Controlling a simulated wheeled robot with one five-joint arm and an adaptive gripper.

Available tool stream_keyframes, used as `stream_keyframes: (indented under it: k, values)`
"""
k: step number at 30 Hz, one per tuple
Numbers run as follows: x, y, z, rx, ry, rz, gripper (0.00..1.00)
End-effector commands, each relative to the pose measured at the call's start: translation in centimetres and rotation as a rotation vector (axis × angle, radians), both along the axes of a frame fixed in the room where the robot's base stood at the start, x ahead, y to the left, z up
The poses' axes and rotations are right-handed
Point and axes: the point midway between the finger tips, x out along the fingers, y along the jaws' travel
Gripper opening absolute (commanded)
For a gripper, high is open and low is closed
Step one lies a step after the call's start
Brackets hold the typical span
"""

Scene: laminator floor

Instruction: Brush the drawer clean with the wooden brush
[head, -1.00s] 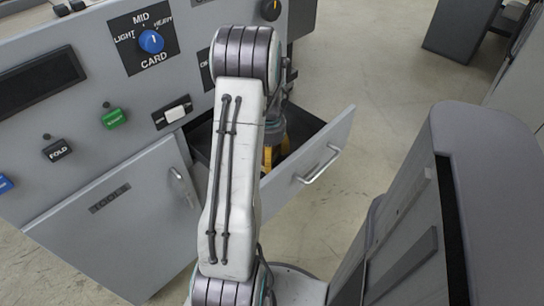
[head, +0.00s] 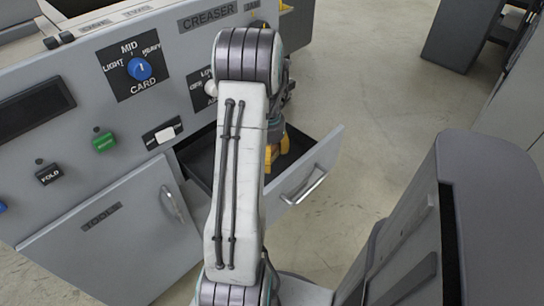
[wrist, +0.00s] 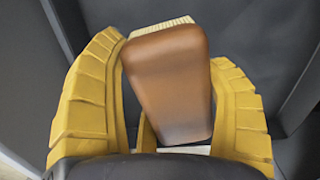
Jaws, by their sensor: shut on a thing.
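The open drawer (head: 316,168) sticks out of the grey machine in the head view, with a dark inside and a bar handle on its front. My gripper (head: 277,152) reaches down into it, partly hidden behind my arm. In the wrist view, the yellow fingers are shut on the wooden brush (wrist: 168,85), a brown block with pale bristles at its far edge. The dark grey drawer surface (wrist: 262,30) lies behind the brush. I cannot tell whether the bristles touch it, and no dirt can be made out.
The machine front carries a blue knob (head: 139,69), a green button (head: 104,142) and a white switch (head: 165,135). A closed tools door (head: 110,235) is left of the drawer. Open floor (head: 385,110) lies to the right.

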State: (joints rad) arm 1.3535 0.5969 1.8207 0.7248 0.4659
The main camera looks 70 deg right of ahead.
Motion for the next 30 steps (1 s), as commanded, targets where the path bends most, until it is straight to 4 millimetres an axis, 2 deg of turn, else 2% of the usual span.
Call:
stream_keyframes:
  k: [1,7,23,30]
  values:
    - [0.2,0.0,0.9,-0.001,-0.001,0.002,0.38]
    - [0.8,0.2,2.5,-0.001,-0.001,0.008,0.38]
    - [0.9,0.2,2.9,-0.001,-0.001,0.009,0.38]
    - [0.9,0.1,4.8,-0.002,0.0,0.009,0.38]
